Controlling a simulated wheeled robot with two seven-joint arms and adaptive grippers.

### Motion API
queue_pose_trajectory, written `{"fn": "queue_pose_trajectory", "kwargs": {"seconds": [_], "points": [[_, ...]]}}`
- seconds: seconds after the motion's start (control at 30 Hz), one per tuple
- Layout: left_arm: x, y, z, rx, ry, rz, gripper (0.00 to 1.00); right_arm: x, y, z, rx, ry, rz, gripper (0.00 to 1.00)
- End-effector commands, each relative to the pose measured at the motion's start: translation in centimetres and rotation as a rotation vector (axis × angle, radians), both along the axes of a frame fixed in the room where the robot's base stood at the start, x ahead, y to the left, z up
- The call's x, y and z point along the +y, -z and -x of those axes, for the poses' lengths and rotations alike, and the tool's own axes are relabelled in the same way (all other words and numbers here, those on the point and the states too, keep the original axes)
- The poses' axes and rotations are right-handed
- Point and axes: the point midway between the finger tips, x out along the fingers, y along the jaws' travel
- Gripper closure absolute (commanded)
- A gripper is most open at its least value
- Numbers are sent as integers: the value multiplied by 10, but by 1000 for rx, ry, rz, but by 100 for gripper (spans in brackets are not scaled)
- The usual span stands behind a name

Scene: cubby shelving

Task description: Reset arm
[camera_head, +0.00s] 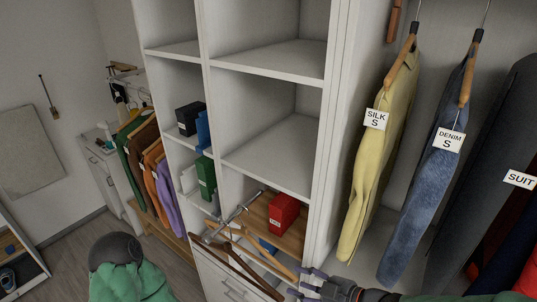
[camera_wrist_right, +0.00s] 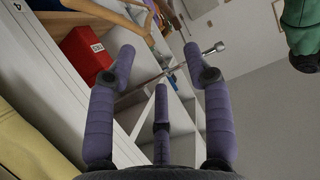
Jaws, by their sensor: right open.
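My right gripper (camera_head: 305,285) is at the bottom of the head view, in front of the lower shelving and beside the wardrobe divider. In the right wrist view its purple-grey fingers (camera_wrist_right: 158,62) are spread apart with nothing between them. My left gripper does not show; only a green, dark-capped part of my left arm (camera_head: 118,262) is in the head view at the lower left.
A red box (camera_head: 283,213) sits on the low wooden shelf, with hangers (camera_head: 240,262) in front. A green box (camera_head: 205,178) and black box (camera_head: 190,118) stand in left cubbies. Yellow silk (camera_head: 378,160) and denim (camera_head: 428,200) garments hang at right. Upper cubbies are empty.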

Motion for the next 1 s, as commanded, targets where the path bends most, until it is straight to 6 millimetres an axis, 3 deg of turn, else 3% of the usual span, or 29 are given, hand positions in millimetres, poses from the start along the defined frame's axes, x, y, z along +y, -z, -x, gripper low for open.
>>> {"fn": "queue_pose_trajectory", "kwargs": {"seconds": [0.37,0.57,0.77,1.0], "points": [[0,0,-1,-1,0,0,53,-7,32,-15,107,102,-30,49],[0,0,0,0,0,0,53,-13,62,-23,203,189,-46,49],[0,0,0,0,0,0,53,-21,114,-27,364,314,-54,49],[0,0,0,0,0,0,53,-32,200,-7,636,498,-34,49]]}}
